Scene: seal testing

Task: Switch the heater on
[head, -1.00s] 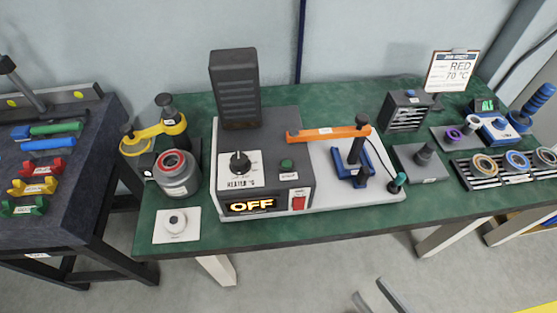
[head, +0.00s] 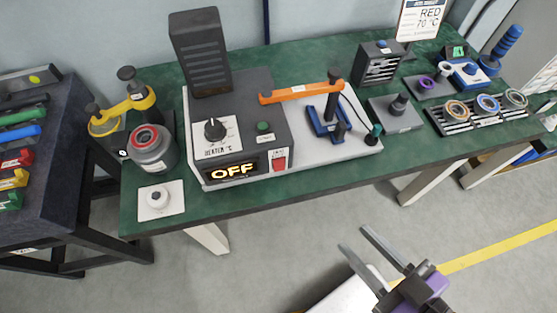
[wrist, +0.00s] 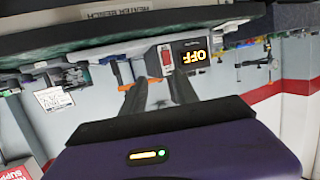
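The heater (head: 262,110) is a dark box with a white base on the green bench. Its display (head: 233,171) reads OFF in lit letters. A red rocker switch (head: 280,163) sits right of the display, a green button (head: 264,127) above it, and a black dial (head: 215,129) on a white plate at left. In the wrist view, upside down, the red switch (wrist: 167,60) and the OFF display (wrist: 192,56) show beyond the fingers. My gripper (head: 353,238) is open and empty, in front of the bench and apart from the heater; its fingers also show in the wrist view (wrist: 157,92).
A grey pot (head: 150,150) and a white plate with a round knob (head: 160,200) stand at left. A sign (head: 422,19) reads RED 70 °C. Floor before the bench is free.

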